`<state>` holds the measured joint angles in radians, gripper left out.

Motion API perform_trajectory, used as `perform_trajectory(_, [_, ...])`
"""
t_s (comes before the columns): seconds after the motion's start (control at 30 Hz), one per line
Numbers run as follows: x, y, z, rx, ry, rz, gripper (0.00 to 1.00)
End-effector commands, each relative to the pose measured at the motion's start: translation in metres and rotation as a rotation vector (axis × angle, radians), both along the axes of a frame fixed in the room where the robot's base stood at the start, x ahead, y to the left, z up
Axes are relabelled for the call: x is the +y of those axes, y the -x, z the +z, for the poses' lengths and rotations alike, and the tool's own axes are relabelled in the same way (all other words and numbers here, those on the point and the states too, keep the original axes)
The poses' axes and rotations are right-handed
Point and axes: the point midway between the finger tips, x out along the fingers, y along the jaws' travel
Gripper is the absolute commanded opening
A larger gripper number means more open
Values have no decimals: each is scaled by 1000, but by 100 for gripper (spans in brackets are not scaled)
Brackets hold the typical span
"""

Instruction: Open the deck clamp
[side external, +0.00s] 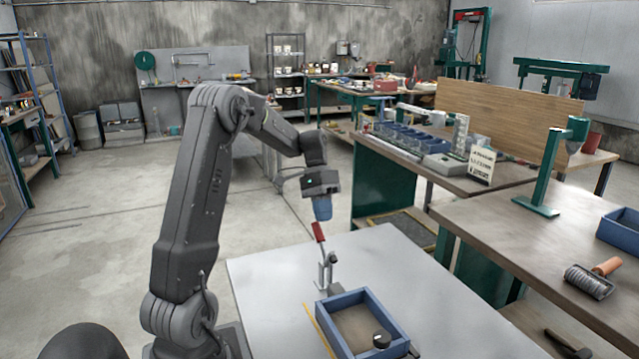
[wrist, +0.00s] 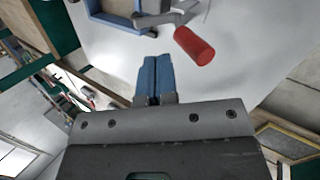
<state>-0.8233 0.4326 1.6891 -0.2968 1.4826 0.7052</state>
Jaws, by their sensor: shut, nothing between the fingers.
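The deck clamp (side external: 327,272) is a grey metal lever clamp at the far edge of a blue frame (side external: 390,322) on the pale tabletop. Its red handle (side external: 318,232) points up and slightly left. In the wrist view the red handle (wrist: 194,45) lies just right of my fingertips, with the clamp's metal arm (wrist: 160,18) running left toward the blue frame (wrist: 105,20). My gripper (side external: 322,214) has blue fingers, shut and empty, just above the handle's top; it also shows in the wrist view (wrist: 154,62). I cannot tell if the fingers touch the handle.
A round black knob (side external: 381,340) sits at the frame's near right. A thin yellow strip (side external: 318,328) lies left of the frame. The pale table (side external: 450,310) is clear to the right. A brown bench (side external: 540,240) with a green stand (side external: 555,165) and a roller (side external: 590,280) stands further right.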

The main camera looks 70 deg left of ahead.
Motion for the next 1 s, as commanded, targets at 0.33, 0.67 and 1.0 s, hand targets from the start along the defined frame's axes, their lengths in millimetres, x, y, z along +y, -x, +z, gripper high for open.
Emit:
perform_trajectory(0.33, [27, -9, 63, -3, 4, -1, 0])
perform_trajectory(0.67, [46, -11, 92, 1, 7, -2, 0])
perform_trajectory(1.0, [47, -11, 93, 0, 8, -2, 0])
